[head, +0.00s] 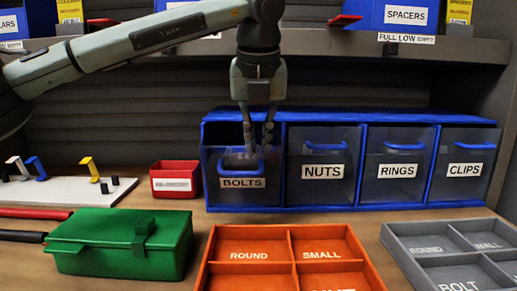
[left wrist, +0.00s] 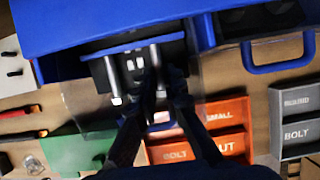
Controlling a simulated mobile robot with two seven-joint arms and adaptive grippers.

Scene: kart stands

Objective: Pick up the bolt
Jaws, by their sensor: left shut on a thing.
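The cabinet's bolts drawer, with its BOLTS label (head: 243,183), seems pulled out, its handle lower and nearer than the others. My left gripper (head: 259,146) points straight down over this drawer, fingertips at its opening. In the left wrist view the left gripper (left wrist: 163,78) reaches into the dark drawer. Pale metallic bolts show there, one at the left (left wrist: 109,82) and one by the fingertips (left wrist: 155,58). The gripper is shut on a bolt, mostly hidden between the dark fingers. My right gripper is not in view.
Nuts (head: 321,172), rings (head: 397,172) and clips (head: 464,170) drawers sit to the right. A red bin (head: 175,180) stands left. In front are a green box (head: 120,255), an orange tray (head: 290,232) and a grey tray (head: 450,228). A shelf (head: 340,42) runs above.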

